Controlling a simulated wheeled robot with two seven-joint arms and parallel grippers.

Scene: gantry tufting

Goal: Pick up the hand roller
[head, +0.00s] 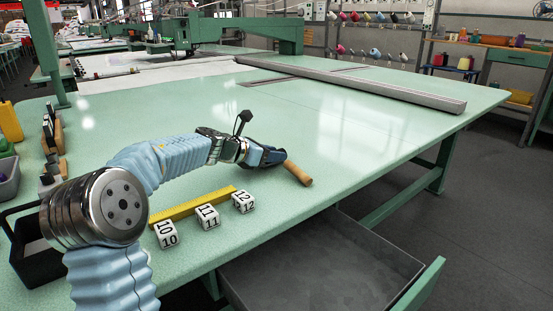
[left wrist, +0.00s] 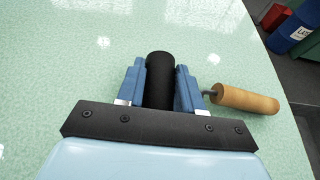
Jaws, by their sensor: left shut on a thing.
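The hand roller has a black cylinder (left wrist: 160,78) and a wooden handle (left wrist: 246,99) joined by a thin metal rod. In the left wrist view my left gripper (left wrist: 160,84) is shut on the black cylinder, one blue finger on each side. The handle sticks out to the right of the fingers. In the head view my left gripper (head: 268,156) is over the green table, and the wooden handle of the hand roller (head: 298,173) points towards the table's front edge. The black cylinder is hidden there by the gripper. My right gripper is not in view.
White number blocks (head: 207,217) and a yellow ruler (head: 193,204) lie on the green table (head: 300,115) near my left arm. An open grey drawer (head: 320,275) juts out below the front edge. A long metal rail (head: 360,85) lies across the back. The right part of the tabletop is clear.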

